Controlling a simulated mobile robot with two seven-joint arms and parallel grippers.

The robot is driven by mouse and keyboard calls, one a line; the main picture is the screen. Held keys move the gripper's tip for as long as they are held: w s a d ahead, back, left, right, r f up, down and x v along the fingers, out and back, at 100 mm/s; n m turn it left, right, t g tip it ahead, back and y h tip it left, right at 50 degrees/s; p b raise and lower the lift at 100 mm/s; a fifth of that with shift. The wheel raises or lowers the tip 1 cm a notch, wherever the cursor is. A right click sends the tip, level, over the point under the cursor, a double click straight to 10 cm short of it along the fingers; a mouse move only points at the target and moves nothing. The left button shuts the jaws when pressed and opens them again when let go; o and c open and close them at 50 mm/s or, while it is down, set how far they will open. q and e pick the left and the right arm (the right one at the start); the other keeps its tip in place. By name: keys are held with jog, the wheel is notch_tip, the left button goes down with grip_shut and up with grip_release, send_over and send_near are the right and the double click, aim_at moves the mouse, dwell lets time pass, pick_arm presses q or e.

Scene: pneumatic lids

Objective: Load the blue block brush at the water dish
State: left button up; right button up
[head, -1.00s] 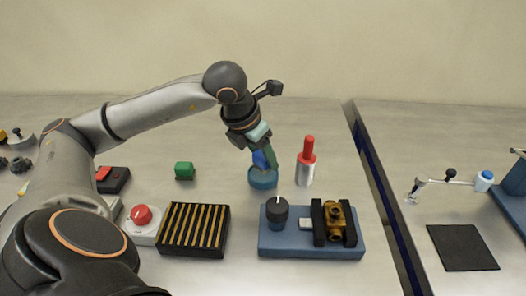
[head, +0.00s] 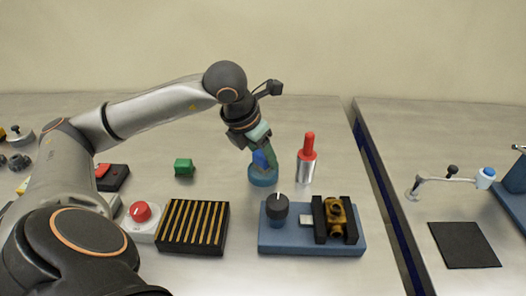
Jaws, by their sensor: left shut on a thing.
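My left gripper (head: 263,150) is shut on the blue block brush (head: 260,159). It holds the brush over the round blue-teal water dish (head: 263,177), with the brush's lower end at or inside the dish. I cannot tell whether it touches the dish bottom, as the dish wall and the fingers hide it. My right gripper is not in view.
A silver cylinder with a red top (head: 307,158) stands close right of the dish. A green block (head: 184,166), a ribbed black tray (head: 193,226), a red knob (head: 141,212) and a blue fixture with a brass part (head: 336,216) stand around. A gap separates the right table.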

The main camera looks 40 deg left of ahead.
pick_arm(q)
jog(key=shift+f+b, duration=0.55)
jog(key=shift+b, duration=0.05)
dwell(1.4)
jog(key=shift+r+p, duration=2.8)
jog(key=shift+r, duration=0.85)
jog(key=shift+f, duration=0.1)
